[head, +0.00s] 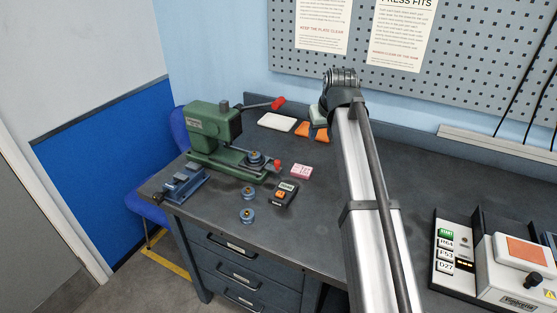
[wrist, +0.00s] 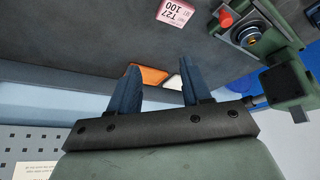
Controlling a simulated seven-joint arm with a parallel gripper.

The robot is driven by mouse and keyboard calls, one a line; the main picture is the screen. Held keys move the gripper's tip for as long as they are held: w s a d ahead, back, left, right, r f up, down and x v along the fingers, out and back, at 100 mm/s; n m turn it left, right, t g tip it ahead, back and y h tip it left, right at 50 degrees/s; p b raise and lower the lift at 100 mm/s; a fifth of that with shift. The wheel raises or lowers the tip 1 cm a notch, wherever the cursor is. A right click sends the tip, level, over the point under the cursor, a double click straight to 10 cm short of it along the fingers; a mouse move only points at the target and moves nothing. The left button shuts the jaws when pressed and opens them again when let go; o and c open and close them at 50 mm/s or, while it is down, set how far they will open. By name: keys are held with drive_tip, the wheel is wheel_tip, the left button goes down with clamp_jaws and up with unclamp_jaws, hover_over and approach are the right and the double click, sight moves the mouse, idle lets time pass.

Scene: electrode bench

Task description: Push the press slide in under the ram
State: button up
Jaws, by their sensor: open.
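The green press (head: 213,122) stands at the left of the bench. Its slide carries a round blue holder (head: 256,160) and sits out to the right of the press head, not under the ram. A red knob (head: 278,164) is at the slide's outer end. The wrist view shows the holder (wrist: 250,37) and the red knob (wrist: 225,18) at top right, outside my jaws. My gripper (wrist: 160,66) is open and empty, its two blue fingers apart. In the head view its greenish hand is partly hidden behind my arm, back right of the press and apart from it.
A red-tipped press lever (head: 279,103) reaches right. A pink block (head: 301,171), a black box with an orange button (head: 284,194) and two blue round parts (head: 248,192) (head: 247,216) lie near the slide. A white pad (head: 277,122) and orange pieces (head: 303,129) lie behind.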

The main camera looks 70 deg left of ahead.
drive_tip(key=n+g, duration=0.1)
approach(277, 162)
drive_tip(key=shift+h, duration=0.4)
drive_tip(key=x, duration=0.8)
drive_tip(key=shift+a+f, duration=0.2)
drive_tip(key=shift+a, duration=0.25)
drive_tip(key=shift+c, duration=0.2)
clamp_jaws()
